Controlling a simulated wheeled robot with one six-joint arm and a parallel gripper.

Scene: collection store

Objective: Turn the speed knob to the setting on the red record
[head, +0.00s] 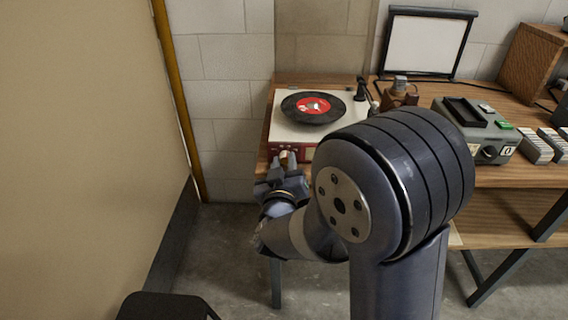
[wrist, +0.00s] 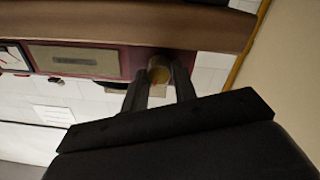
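The record (head: 291,106), black with a red label (head: 313,104), lies flat on the pale-topped, red-fronted turntable (head: 285,133). Writing on the label is too small to read. The brass-coloured speed knob (wrist: 158,70) is on the turntable's dark red front in the wrist view. My gripper (wrist: 160,78) has one finger on each side of the knob, with the fingertips very near its edges; I cannot tell whether they touch it. In the head view my gripper (head: 287,161) is at the turntable's front. The knob's pointer and any setting marks cannot be made out.
The turntable stands at the left end of a wooden bench (head: 300,79). A brown object (head: 398,95) and a grey device (head: 474,125) stand to its right, with a framed white panel (head: 425,45) behind. A beige wall or panel (head: 85,130) stands close on the left.

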